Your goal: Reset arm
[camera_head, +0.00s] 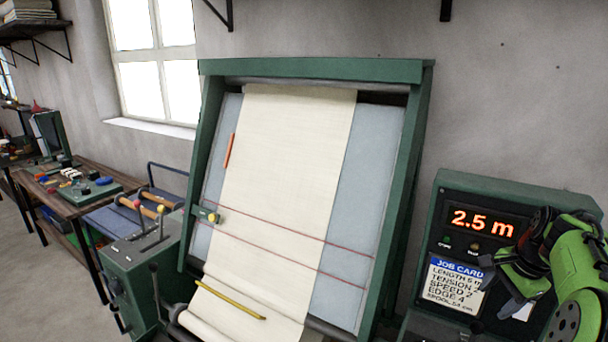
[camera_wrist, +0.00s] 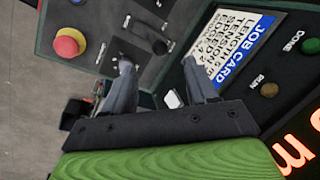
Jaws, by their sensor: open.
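My gripper (camera_head: 500,284), on my green arm at the right of the head view, is in front of the control panel (camera_head: 452,207). In the wrist view my gripper (camera_wrist: 158,66) has its two grey fingers apart with nothing held between them. The panel's display reads 2.5 m, and a job card (camera_head: 454,283) sits below it, partly hidden by my gripper. The job card (camera_wrist: 234,45) also shows beside one finger in the wrist view. A cream cloth (camera_head: 285,150) hangs down the green-framed inspection board (camera_head: 420,110).
The wrist view shows a red button (camera_wrist: 69,42) and a dark lever knob (camera_wrist: 159,47) on the panel. A yellow stick (camera_head: 230,300) lies across the lower cloth. A workbench (camera_head: 75,205) stands farther left.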

